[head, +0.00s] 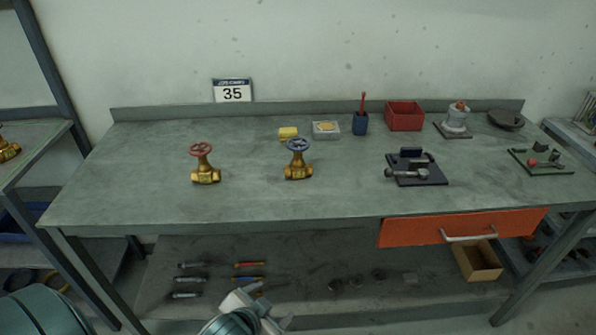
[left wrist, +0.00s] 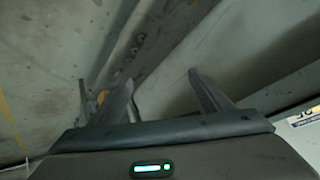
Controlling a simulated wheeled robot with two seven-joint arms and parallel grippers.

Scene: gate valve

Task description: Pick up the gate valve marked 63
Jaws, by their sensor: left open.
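Two brass gate valves stand upright on the workbench (head: 130,190). One has a red handwheel (head: 204,165) and stands left of centre. The other has a blue-grey handwheel (head: 298,160) and stands near the middle. The markings on their bodies are too small to read. My left gripper (head: 268,304) is low at the bottom of the head view, in front of the bench and below its top, away from both valves. In the left wrist view its two fingers (left wrist: 160,85) are spread with nothing held between them. My right gripper is not in view.
An orange drawer (head: 462,227) is at the front right. The bench's front left is clear.

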